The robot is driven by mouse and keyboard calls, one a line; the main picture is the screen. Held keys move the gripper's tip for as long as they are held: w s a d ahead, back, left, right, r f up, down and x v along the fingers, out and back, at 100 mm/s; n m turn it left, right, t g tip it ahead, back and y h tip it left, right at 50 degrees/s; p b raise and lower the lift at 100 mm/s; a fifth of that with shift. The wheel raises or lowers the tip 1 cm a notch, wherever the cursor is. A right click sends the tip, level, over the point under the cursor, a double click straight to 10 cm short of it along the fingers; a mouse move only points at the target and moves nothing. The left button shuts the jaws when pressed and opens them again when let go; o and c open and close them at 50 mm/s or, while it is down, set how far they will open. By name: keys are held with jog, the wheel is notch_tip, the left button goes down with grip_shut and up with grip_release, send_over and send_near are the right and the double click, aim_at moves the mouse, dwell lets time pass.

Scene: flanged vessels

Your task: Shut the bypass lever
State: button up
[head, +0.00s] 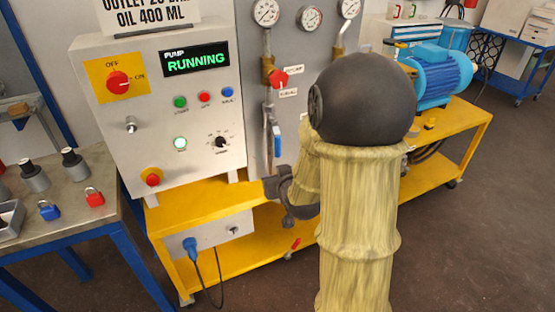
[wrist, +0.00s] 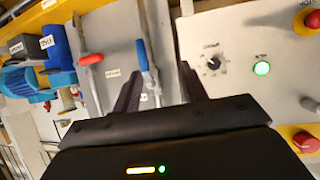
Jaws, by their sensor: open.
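A blue-handled lever (head: 277,140) hangs on a vertical pipe right of the control panel, its handle along the pipe. A red-handled lever (head: 279,78) sits higher, beside two small white labels. The labels are too small to read, so I cannot tell which is the bypass lever. My gripper (head: 271,187) is just below the blue handle, partly hidden by my arm. In the wrist view my gripper (wrist: 159,75) is open, its dark fingers apart with nothing held. The blue handle (wrist: 142,55) shows between the fingers, nearer the left one. The red handle (wrist: 91,59) is further left.
The control panel (head: 168,110) reads "PUMP RUNNING" and stands close left of the pipes. Gauges (head: 309,18) sit above. The yellow skid (head: 238,262) runs below, with a blue motor (head: 437,75) at right. A bench with padlocks (head: 94,197) stands at left. Floor at right is clear.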

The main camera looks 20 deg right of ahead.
jog(key=w+d+f+t+h+b, duration=0.1)
jog(key=w+d+f+t+b, duration=0.1)
jog(key=d+f+t+b, duration=0.2)
jog(key=d+t+b, duration=0.1)
jog(key=b, duration=0.2)
jog(key=shift+w+d+m, duration=0.25)
jog(key=shift+m, duration=0.15)
jog(key=shift+w, duration=0.1)
